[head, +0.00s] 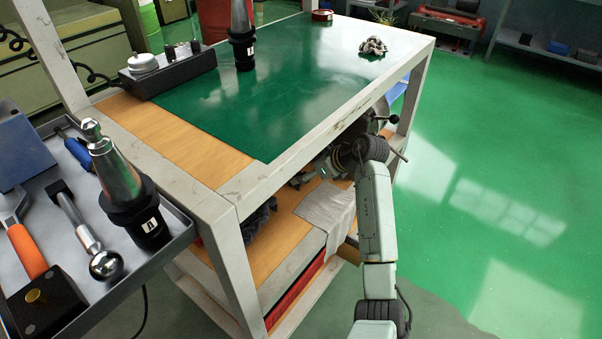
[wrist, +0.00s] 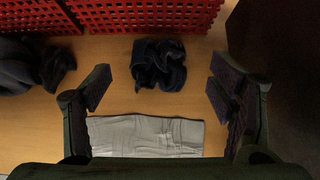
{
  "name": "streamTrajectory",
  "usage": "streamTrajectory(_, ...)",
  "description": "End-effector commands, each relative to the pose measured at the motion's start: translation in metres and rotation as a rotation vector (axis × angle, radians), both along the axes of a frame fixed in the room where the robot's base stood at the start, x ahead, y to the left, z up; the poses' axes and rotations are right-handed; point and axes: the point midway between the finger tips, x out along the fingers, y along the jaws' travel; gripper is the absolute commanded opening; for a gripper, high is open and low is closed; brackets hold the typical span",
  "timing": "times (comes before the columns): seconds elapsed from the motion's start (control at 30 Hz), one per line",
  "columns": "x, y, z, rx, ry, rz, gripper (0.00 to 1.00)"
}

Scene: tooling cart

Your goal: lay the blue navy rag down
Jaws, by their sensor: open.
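A crumpled dark navy rag (wrist: 158,65) lies on the wooden lower shelf in the wrist view, seen between the two spread fingers. My gripper (wrist: 160,86) is open, with nothing held between its fingers. The rag looks free of both fingers; the height of the gripper above it is hard to tell.
A folded pale grey cloth (wrist: 146,136) lies nearer the wrist camera. Another dark bundle (wrist: 36,66) lies left. Red perforated bins (wrist: 142,16) line the shelf's far side. The bench frame (head: 330,112) and green top (head: 300,70) overhang the shelf.

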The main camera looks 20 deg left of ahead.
Motion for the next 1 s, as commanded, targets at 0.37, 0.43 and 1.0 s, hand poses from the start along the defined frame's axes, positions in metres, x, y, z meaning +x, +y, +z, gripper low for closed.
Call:
streamTrajectory(0.37, -0.018, -0.052, 0.05, 0.0, -0.002, -0.001, 0.77)
streamTrajectory(0.43, -0.019, -0.056, 0.055, 0.0, -0.002, -0.001, 0.77)
streamTrajectory(1.0, -0.021, -0.06, 0.059, 0.0, 0.001, -0.001, 0.77)
